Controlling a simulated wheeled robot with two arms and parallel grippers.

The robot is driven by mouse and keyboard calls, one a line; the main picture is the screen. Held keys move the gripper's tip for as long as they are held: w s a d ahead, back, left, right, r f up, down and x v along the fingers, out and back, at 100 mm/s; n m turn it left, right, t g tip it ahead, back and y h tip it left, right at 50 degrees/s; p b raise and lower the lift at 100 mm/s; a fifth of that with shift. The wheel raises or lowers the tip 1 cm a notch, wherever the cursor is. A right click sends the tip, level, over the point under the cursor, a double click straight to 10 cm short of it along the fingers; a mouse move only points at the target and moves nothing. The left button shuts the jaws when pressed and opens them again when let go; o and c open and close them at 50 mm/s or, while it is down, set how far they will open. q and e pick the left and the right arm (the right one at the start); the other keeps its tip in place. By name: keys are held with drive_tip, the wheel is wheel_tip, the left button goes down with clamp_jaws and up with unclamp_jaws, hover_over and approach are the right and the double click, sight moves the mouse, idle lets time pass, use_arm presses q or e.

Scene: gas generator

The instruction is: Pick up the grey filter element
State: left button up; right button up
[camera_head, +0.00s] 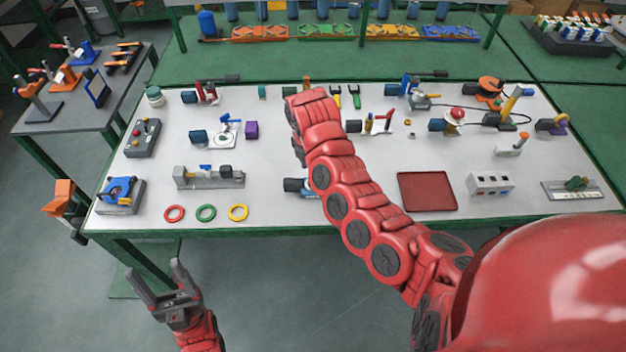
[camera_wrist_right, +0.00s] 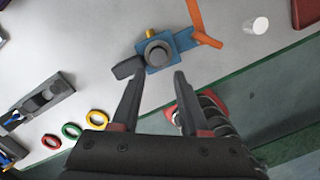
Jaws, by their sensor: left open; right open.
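In the right wrist view, a round grey part (camera_wrist_right: 158,52), which looks like the grey filter element, sits on a blue fixture (camera_wrist_right: 184,40) with a dark block at its left. My right gripper (camera_wrist_right: 158,76) is open and empty, its fingertips just short of the grey part and to either side of it. My left gripper (camera_head: 155,268) is open and empty, low in front of the table.
The white table (camera_head: 280,165) holds several fixtures. Red (camera_head: 174,213), green (camera_head: 206,213) and yellow (camera_head: 238,213) rings lie near its front edge. A dark red tray (camera_head: 428,191) lies right of my right arm.

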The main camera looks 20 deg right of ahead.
drive_tip(key=shift+w+d+f, duration=0.1)
drive_tip(key=shift+d+f, duration=0.05)
drive_tip(key=shift+f, duration=0.7)
drive_tip(key=f, duration=0.1)
drive_tip(key=f+p, duration=0.1)
drive_tip(key=f, duration=0.1)
drive_tip(key=f+p, duration=0.1)
drive_tip(key=f, duration=0.1)
drive_tip(key=shift+w+d, duration=0.2)
drive_tip(key=shift+w, duration=0.1)
drive_tip(key=shift+w+f, duration=0.1)
drive_tip(key=shift+f, duration=0.15)
drive_tip(key=shift+c, duration=0.2)
clamp_jaws()
